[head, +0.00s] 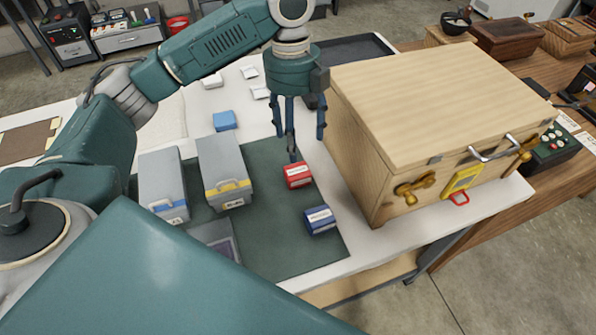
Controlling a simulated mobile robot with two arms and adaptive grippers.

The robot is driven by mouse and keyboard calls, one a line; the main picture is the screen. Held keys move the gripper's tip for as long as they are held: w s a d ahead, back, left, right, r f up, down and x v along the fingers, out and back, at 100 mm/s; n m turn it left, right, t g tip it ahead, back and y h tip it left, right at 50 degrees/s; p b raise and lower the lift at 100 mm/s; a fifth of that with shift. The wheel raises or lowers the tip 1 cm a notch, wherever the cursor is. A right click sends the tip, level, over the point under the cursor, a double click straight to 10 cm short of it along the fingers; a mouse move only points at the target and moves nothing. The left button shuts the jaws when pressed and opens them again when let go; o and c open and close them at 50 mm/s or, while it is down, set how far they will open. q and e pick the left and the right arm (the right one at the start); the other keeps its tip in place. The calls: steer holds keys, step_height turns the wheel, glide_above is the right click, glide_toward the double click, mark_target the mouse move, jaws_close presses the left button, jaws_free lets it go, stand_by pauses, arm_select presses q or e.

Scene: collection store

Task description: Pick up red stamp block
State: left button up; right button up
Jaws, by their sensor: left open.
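The red stamp block (298,175) has a white label and sits on the dark green mat (270,240). A blue stamp block (320,220) with a white label sits on the mat nearer to me. My left gripper (294,145) points down just above and behind the red block, with its fingers spread open and nothing between them. One finger ends close to the red block's top edge; I cannot tell whether it touches. My right gripper is not in view.
A large wooden chest (430,110) stands close on the right. Two grey boxes, one with a blue label (163,185) and one with a yellow label (222,170), stand left of the red block. A small blue box (225,121) lies behind them. The table's front edge is near.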

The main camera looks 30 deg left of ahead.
arm_select(q)
steer(key=shift+w+f, duration=0.15)
steer(key=shift+f, duration=0.45)
glide_above(297, 170)
steer(key=f, duration=0.4)
steer(key=shift+w+a+f, duration=0.1)
steer(key=shift+w+f, duration=0.1)
steer(key=shift+w, duration=0.2)
steer(key=shift+s+f+p, duration=0.15)
steer(key=shift+f+p, duration=0.15)
steer(key=shift+f, duration=0.25)
steer(key=f, duration=0.2)
steer(key=f+p, duration=0.1)
steer(key=shift+s+f, duration=0.25)
steer(key=shift+f, duration=0.05)
steer(key=shift+s+f, duration=0.1)
steer(key=shift+f, duration=0.6)
steer(key=shift+d, duration=0.2)
steer(key=c, duration=1.3)
